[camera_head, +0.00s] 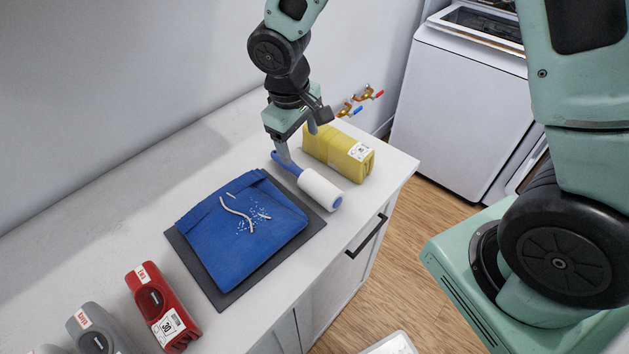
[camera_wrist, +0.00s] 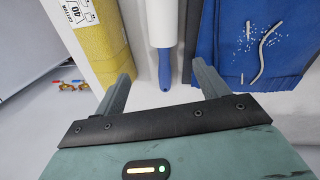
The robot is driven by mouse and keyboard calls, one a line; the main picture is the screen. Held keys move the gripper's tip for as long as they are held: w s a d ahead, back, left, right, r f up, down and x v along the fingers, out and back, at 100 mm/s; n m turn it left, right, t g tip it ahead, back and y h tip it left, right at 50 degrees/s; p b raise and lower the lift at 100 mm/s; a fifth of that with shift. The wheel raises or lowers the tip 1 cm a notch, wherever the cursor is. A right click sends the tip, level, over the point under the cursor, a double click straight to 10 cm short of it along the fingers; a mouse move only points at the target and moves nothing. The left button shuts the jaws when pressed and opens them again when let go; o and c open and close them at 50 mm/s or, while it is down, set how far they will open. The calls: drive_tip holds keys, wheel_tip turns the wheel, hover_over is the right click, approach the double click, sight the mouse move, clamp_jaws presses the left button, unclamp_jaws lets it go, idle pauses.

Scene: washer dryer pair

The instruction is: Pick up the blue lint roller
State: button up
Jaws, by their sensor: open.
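The blue lint roller (camera_head: 318,188) lies on the white counter, with a white roll and a blue handle. In the wrist view its white roll (camera_wrist: 162,22) is at the top and its blue handle (camera_wrist: 164,68) points toward my gripper. My gripper (camera_head: 297,150) is open above the handle end. In the wrist view the handle lies between the two fingertips of my gripper (camera_wrist: 162,75), apart from both. The left finger in that view is near the yellow container. In the head view a finger hides part of the handle.
The counter (camera_head: 362,205) has a front edge close by.

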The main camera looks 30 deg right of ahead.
sight(303, 174)
drive_tip(key=f, duration=0.5)
drive_tip(key=shift+w+d+f+p, duration=0.1)
drive_tip(key=shift+d+f+p, duration=0.2)
drive_tip(key=shift+d+p, duration=0.05)
drive_tip(key=shift+f+p, duration=0.85)
drive_tip(key=shift+f, duration=1.8)
drive_tip(key=c, duration=1.1)
